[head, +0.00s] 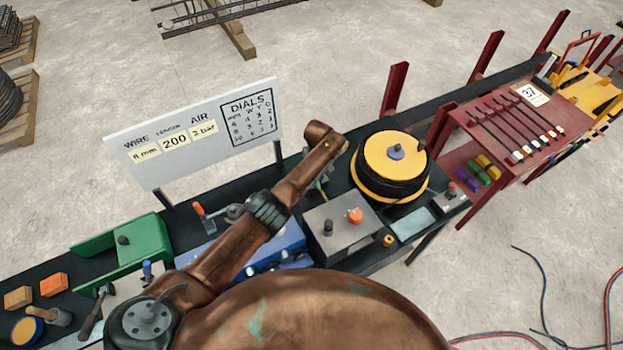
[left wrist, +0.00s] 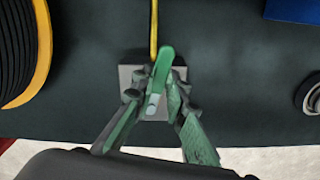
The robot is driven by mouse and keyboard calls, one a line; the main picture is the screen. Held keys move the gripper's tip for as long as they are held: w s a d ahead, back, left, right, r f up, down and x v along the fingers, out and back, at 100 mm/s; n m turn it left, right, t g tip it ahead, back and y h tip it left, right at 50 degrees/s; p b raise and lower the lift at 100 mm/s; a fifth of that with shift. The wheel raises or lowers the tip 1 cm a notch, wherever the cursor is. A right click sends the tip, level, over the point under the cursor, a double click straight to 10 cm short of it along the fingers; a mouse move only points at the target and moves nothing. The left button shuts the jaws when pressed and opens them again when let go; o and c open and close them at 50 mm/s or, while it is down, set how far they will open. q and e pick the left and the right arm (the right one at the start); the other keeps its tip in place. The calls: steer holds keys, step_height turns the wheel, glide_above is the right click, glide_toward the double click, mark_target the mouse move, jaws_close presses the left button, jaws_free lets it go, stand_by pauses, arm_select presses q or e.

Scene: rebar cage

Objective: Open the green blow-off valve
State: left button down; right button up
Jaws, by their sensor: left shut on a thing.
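The green blow-off valve lever (left wrist: 164,62) shows in the left wrist view, standing over a small grey block (left wrist: 127,76) with a yellow hose (left wrist: 153,25) running away from it. My left gripper (left wrist: 155,90) has its fingers at both sides of the lever and is shut on it. In the head view my left gripper (head: 319,178) is a small part behind the end of my brown arm, between the reel and the blue unit. The valve is mostly hidden there. My right gripper is in neither view.
A black wire reel with a yellow top (head: 393,152) stands right of the valve. A grey control box (head: 342,228) with knobs is in front. A blue unit (head: 288,240) and a green holder (head: 145,243) are left. A white sign (head: 190,135) stands behind.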

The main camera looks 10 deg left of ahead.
arm_select(q)
steer(key=shift+w+d+n+b, duration=0.15)
steer(key=shift+d+n, duration=0.1)
steer(key=shift+n, duration=0.35)
steer(key=shift+w+d+n+b, duration=0.15)
steer(key=shift+d+n, duration=0.05)
steer(key=shift+n, duration=0.4)
steer(key=shift+w, duration=0.1)
steer(key=c, duration=1.9)
jaws_free()
steer(key=shift+w, duration=0.1)
steer(key=shift+c, duration=0.2)
step_height(320, 180, up, 12)
